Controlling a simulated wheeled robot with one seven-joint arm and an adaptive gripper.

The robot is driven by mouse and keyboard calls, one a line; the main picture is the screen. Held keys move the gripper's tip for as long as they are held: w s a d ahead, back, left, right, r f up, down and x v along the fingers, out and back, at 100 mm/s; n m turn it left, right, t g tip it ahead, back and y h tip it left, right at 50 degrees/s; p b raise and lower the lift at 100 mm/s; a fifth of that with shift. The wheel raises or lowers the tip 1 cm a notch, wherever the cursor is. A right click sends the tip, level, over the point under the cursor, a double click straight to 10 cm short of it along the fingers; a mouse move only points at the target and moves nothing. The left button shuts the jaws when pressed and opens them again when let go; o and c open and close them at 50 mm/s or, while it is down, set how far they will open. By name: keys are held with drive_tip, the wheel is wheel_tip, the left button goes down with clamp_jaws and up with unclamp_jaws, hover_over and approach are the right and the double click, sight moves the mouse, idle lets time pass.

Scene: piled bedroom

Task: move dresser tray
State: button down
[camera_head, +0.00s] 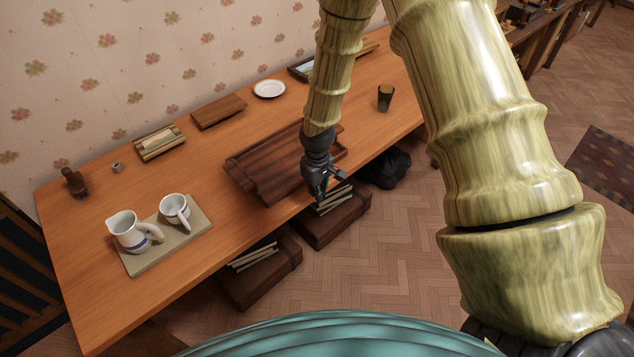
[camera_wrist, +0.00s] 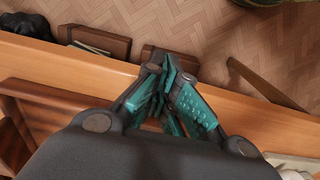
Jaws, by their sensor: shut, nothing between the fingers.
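The dresser tray is probably the dark brown wooden tray (camera_head: 262,168) with raised sides, lying in the middle of the long wooden table. My gripper (camera_head: 322,198) is at the table's front edge, by the tray's right front part. In the head view my arm and gripper cover some of the tray's right side. In the wrist view my gripper (camera_wrist: 172,90) has its teal fingertips together and empty, above the table edge. Part of the brown tray (camera_wrist: 60,95) shows at the left in the wrist view. I cannot tell whether my gripper touches it.
A board (camera_head: 135,262) with a white pitcher (camera_head: 128,235) and mug (camera_head: 175,207) is at the left. A white plate (camera_head: 269,88), dark cup (camera_head: 385,97), wooden box (camera_head: 218,110) and slatted dish (camera_head: 159,143) stand behind and beside. Wooden boxes (camera_head: 262,282) are on the floor below.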

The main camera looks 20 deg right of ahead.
drive_tip(key=shift+w+a+f+p, duration=0.25)
drive_tip(key=shift+w+p, duration=0.1)
drive_tip(key=shift+w, duration=0.25)
drive_tip(key=shift+w+a+f+p, duration=0.2)
drive_tip(key=shift+w+p, duration=0.2)
drive_tip(key=shift+w, duration=0.25)
drive_tip(key=shift+w+a+f+p, duration=0.15)
drive_tip(key=shift+w+a+p, duration=0.15)
drive_tip(key=shift+w, duration=0.3)
